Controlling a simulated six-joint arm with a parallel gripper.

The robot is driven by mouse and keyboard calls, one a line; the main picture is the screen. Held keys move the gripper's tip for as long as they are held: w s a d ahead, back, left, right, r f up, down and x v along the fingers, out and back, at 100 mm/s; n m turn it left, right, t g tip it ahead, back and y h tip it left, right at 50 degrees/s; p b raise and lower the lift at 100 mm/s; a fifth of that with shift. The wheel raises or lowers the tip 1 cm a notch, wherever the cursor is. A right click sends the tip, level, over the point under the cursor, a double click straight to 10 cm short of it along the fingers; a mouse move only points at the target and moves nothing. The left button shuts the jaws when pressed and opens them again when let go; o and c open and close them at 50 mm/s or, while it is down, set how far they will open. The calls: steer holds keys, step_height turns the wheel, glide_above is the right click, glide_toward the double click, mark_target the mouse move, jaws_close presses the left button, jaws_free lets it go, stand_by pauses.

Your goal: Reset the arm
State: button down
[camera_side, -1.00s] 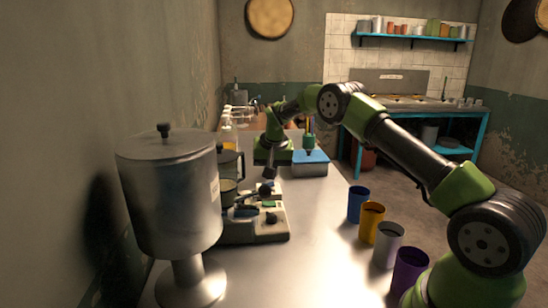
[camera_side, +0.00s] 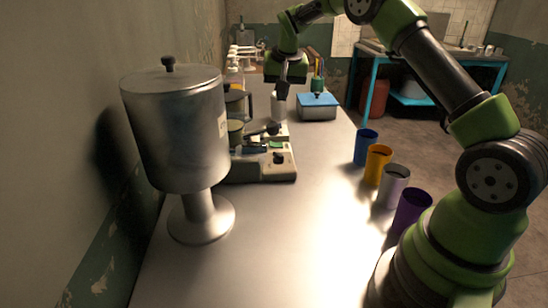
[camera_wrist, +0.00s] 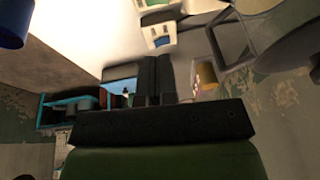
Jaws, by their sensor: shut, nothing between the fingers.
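My gripper (camera_side: 284,90) hangs above the far part of the metal counter, pointing down, behind the white appliance. It is shut and holds nothing. In the wrist view my gripper's two dark fingers (camera_wrist: 155,62) stand side by side, pressed together. A pale cylinder (camera_side: 278,106) stands on the counter just below the gripper in the side view. I cannot tell how far apart they are in depth.
A large metal urn (camera_side: 180,130) stands at the left, beside a white appliance (camera_side: 262,165). Blue (camera_side: 365,148), orange (camera_side: 377,166), white (camera_side: 392,187) and purple (camera_side: 410,211) cups line the right edge. A blue-topped box (camera_side: 318,108) sits behind. The counter's middle (camera_side: 315,215) is clear.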

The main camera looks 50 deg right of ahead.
steer(key=s+a+r+n+t+y, duration=0.2)
steer(key=s+a+r+n+t, duration=0.1)
steer(key=s+a+r, duration=1.05)
steer(key=s+a+n+y, duration=0.1)
steer(key=s+a, duration=0.1)
steer(key=s, duration=0.5)
steer(key=s+a+f+n+t, duration=0.1)
steer(key=s+a, duration=0.2)
steer(key=s, duration=0.5)
steer(key=shift+s+a+y, duration=0.2)
steer(key=shift+a+y, duration=0.1)
steer(key=shift+y, duration=0.1)
steer(key=shift+f, duration=0.1)
